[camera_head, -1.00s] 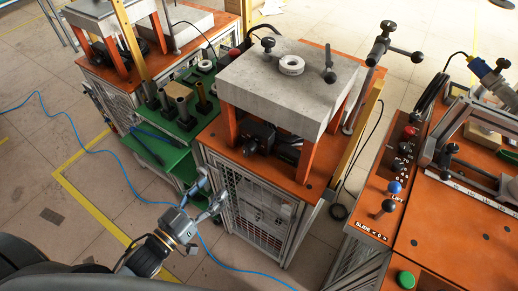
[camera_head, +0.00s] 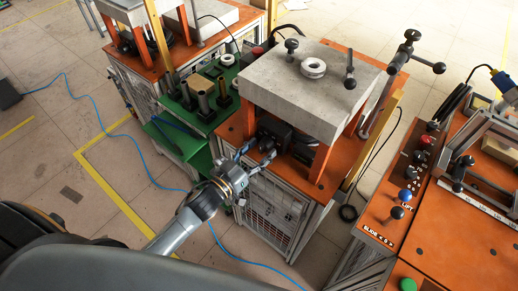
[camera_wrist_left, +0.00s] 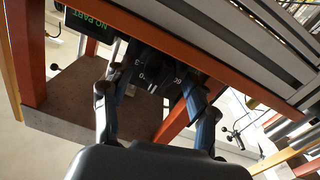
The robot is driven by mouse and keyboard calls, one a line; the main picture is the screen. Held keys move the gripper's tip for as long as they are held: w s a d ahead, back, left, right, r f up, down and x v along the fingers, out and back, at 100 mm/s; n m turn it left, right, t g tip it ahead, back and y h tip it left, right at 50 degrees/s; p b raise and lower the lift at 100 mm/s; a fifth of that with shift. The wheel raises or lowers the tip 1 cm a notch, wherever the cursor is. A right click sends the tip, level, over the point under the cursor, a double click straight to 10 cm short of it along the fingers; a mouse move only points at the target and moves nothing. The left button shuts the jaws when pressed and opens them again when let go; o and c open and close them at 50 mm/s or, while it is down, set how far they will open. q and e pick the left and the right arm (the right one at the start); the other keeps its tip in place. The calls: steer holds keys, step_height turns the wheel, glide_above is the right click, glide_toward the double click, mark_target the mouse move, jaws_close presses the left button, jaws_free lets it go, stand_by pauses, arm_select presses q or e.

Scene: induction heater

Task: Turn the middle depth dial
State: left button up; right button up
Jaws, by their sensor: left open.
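The middle depth dial is part of a dark unit (camera_head: 276,132) on the orange top of the middle machine, under a thick grey slab. In the left wrist view the dial (camera_wrist_left: 155,72) is dark, with white numbers around it, and lies between my fingers. My left gripper (camera_head: 254,154) is open at the machine's front edge, just in front of the unit. Its two fingers also show in the left wrist view (camera_wrist_left: 150,88), spread either side of the dial. I cannot tell whether they touch it. My right gripper is not in view.
The grey slab (camera_head: 290,80) rests on orange posts (camera_head: 321,163) close above and beside the dial. A green stand (camera_head: 180,143) with dark cylinders is at left. A control panel (camera_head: 384,214) with knobs is at right. A small screen (camera_wrist_left: 88,22) reads "NO PART".

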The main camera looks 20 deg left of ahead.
arm_select(q)
steer(key=shift+c, duration=0.4)
steer(key=c, duration=1.1)
steer(key=shift+o, duration=0.2)
steer(key=shift+m, duration=0.4)
steer(key=m+p, duration=0.1)
steer(key=m, duration=0.4)
steer(key=shift+m, duration=0.3)
steer(key=m, duration=0.6)
steer(key=o, duration=1.1)
steer(key=shift+o, duration=0.2)
